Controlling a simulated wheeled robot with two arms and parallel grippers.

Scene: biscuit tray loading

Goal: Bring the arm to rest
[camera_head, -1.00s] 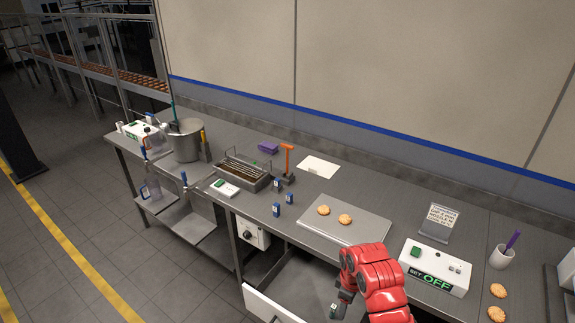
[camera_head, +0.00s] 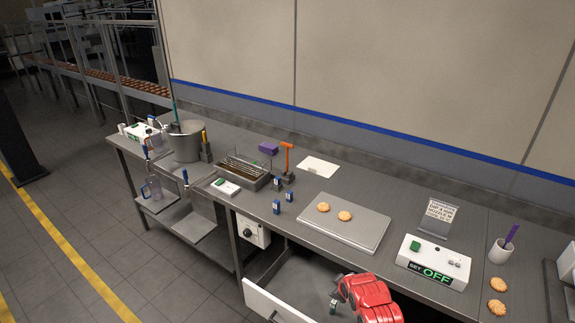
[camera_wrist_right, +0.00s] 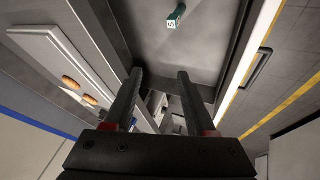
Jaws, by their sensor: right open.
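My right arm (camera_head: 370,298) is red and comes in at the bottom edge of the head view. Its dark gripper (camera_head: 337,292) is small and partly hidden there, over the open drawer (camera_head: 290,280). In the right wrist view my right gripper (camera_wrist_right: 160,75) shows two dark parallel fingers, apart, with nothing between them. A small green and white block marked S (camera_wrist_right: 175,18) lies beyond the fingertips on the grey drawer floor. It also shows in the head view (camera_head: 333,307), close to the gripper. My left gripper is not in view.
Two biscuits (camera_head: 344,216) lie on a grey tray (camera_head: 355,232) on the bench. A white box reading OFF (camera_head: 433,262) and two loose biscuits (camera_head: 497,307) are at the right. The drawer's white front (camera_head: 270,303) sticks out from the bench.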

